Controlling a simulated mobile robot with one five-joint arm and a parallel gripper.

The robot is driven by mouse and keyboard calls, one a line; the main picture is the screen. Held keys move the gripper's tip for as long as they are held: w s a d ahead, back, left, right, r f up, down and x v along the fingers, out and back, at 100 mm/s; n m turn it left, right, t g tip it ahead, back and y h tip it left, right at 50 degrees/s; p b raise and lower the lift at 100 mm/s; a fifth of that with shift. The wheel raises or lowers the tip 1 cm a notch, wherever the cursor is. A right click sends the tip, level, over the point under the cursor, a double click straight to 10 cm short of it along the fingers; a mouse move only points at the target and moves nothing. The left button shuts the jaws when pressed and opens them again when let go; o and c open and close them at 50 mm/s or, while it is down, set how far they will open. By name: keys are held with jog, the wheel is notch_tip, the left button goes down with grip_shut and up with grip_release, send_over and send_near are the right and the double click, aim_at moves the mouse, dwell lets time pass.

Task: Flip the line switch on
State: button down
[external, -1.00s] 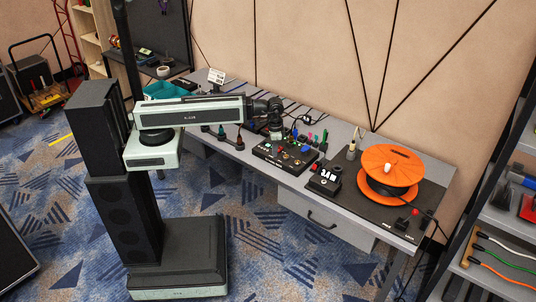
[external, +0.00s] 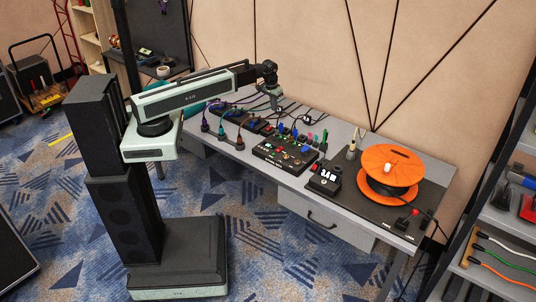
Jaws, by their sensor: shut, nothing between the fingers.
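My gripper (external: 276,106) points down above the back part of the grey desk (external: 345,140), behind the black control box. It is shut and empty. The black control box (external: 285,152) carries several small coloured knobs or buttons. Dark cables with a small dark piece (external: 307,119) lie at the back of the desk, right of my gripper. I cannot tell for certain which part is the line switch, nor its position.
An orange cable reel (external: 390,166) stands on a dark mat at the right, with a red-topped part (external: 414,212) in front. Several coloured upright parts crowd the desk behind the control box. Shelves stand far right.

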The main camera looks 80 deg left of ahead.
aim_at(272, 131)
jog(key=a, duration=0.1)
jog(key=s+a, duration=0.2)
jog(key=shift+a+r+n, duration=0.1)
jog(key=shift+r+n, duration=0.15)
jog(key=shift+n, duration=0.05)
jog(key=f+b, duration=0.4)
jog(key=w+a+f+b, duration=0.1)
jog(key=f+b, duration=0.8)
jog(key=f, duration=0.1)
jog(key=shift+w+a+b, duration=0.25)
jog(key=shift+b, duration=0.15)
jog(key=shift+f+b, duration=0.3)
jog(key=shift+b, duration=0.05)
jog(key=shift+r, duration=0.1)
